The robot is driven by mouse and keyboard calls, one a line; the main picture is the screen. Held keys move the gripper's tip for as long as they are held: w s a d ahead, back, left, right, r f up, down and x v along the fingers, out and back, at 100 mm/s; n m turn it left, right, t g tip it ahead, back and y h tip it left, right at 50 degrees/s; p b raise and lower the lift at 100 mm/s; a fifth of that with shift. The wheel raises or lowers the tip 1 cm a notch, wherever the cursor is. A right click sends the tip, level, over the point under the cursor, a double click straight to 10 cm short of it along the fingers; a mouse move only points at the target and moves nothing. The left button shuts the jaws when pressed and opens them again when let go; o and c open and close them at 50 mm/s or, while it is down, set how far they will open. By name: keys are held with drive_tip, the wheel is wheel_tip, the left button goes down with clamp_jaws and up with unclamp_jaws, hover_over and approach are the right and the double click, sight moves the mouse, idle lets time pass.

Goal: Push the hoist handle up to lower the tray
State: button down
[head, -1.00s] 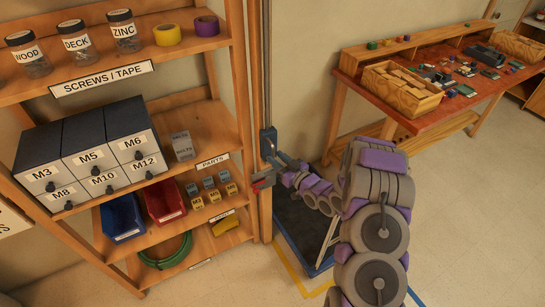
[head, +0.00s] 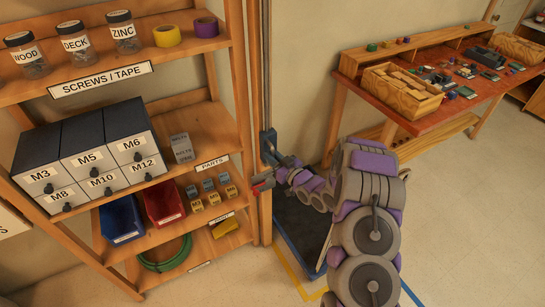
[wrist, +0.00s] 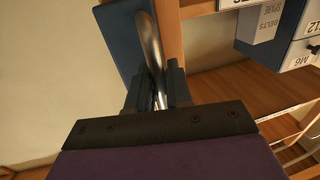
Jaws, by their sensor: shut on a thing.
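The hoist handle (wrist: 155,60) is a shiny metal bar in front of a blue hoist plate (wrist: 121,38) in the wrist view. In the head view the blue hoist plate (head: 268,142) sits on the post right of the shelf. My gripper (wrist: 158,88) is shut on the handle, with its dark fingers on either side of it. In the head view my gripper (head: 272,165) is small and partly hides the handle. The dark tray (head: 297,222) with a blue rim is low, close to the floor, partly behind my arm.
A wooden shelf (head: 190,55) with jars, drawers and bins stands close on the left. A red-topped workbench (head: 425,115) with a wooden box is at the back right. Yellow and blue tape (head: 290,281) marks the floor by the tray. Open floor lies at right.

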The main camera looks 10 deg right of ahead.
idle(0.5)
wheel_tip(320, 180, up, 55)
drive_tip(key=p, duration=2.8)
drive_tip(key=shift+f, duration=0.2)
drive_tip(key=shift+r, duration=0.1)
drive_tip(key=c, duration=1.5)
unclamp_jaws()
drive_tip(key=shift+w, duration=0.1)
drive_tip(key=shift+o, duration=1.4)
drive_tip(key=b+v, duration=0.1)
drive_tip(key=v, duration=1.6)
drive_tip(key=shift+d, duration=0.15)
